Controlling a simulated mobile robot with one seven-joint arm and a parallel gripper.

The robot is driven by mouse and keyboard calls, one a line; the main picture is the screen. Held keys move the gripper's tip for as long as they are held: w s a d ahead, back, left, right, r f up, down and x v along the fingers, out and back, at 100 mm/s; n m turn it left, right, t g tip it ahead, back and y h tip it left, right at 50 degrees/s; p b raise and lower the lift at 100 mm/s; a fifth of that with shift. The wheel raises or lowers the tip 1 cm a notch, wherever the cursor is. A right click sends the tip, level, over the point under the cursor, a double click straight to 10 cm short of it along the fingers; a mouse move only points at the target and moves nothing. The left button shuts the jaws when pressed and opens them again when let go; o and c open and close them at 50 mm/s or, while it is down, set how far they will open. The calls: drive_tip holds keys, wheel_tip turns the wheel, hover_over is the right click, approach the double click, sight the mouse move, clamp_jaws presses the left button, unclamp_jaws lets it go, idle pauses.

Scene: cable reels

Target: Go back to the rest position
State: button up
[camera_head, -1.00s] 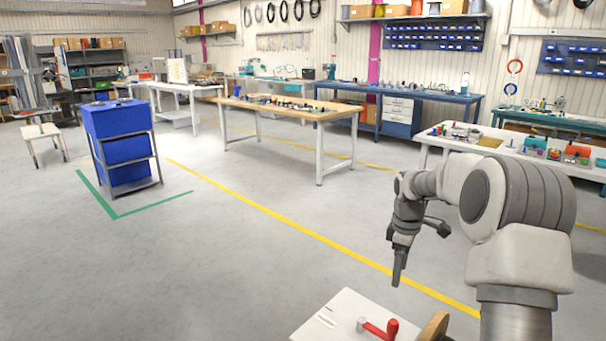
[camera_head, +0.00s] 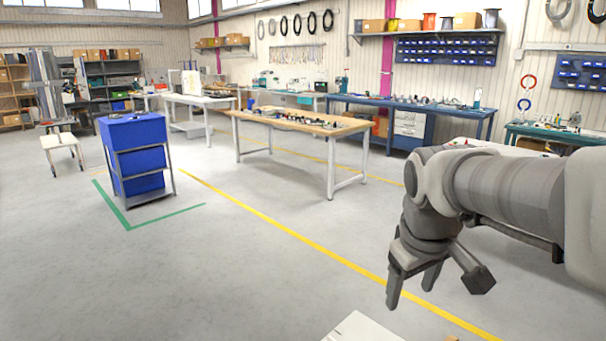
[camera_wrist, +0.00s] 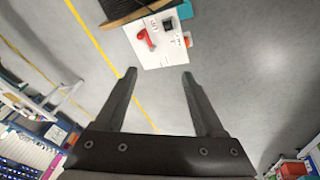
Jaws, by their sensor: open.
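My gripper (camera_head: 410,290) hangs from my raised arm at the right of the head view, fingers pointing down. In the wrist view my gripper (camera_wrist: 158,75) shows two dark fingers spread apart with nothing between them. It is open and empty. Beyond the fingertips lies a white board (camera_wrist: 172,54) with a red crank handle (camera_wrist: 146,39) on it, well apart from the fingers. Only a corner of the white board (camera_head: 362,329) shows at the bottom of the head view.
A blue bin rack (camera_head: 137,160) stands at the left inside green floor tape. A wooden-topped workbench (camera_head: 300,122) stands in the middle, with blue benches behind. A yellow line (camera_head: 270,219) crosses the floor. The grey floor at front left is clear.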

drive_tip(key=s+a+r+m+t+y+p, duration=0.1)
drive_tip(key=s+m, duration=0.3)
drive_tip(key=s, duration=0.8)
drive_tip(key=shift+s+a+r+t+p, duration=0.15)
drive_tip(key=shift+a+t+p, duration=0.35)
drive_tip(key=shift+a+p, duration=0.35)
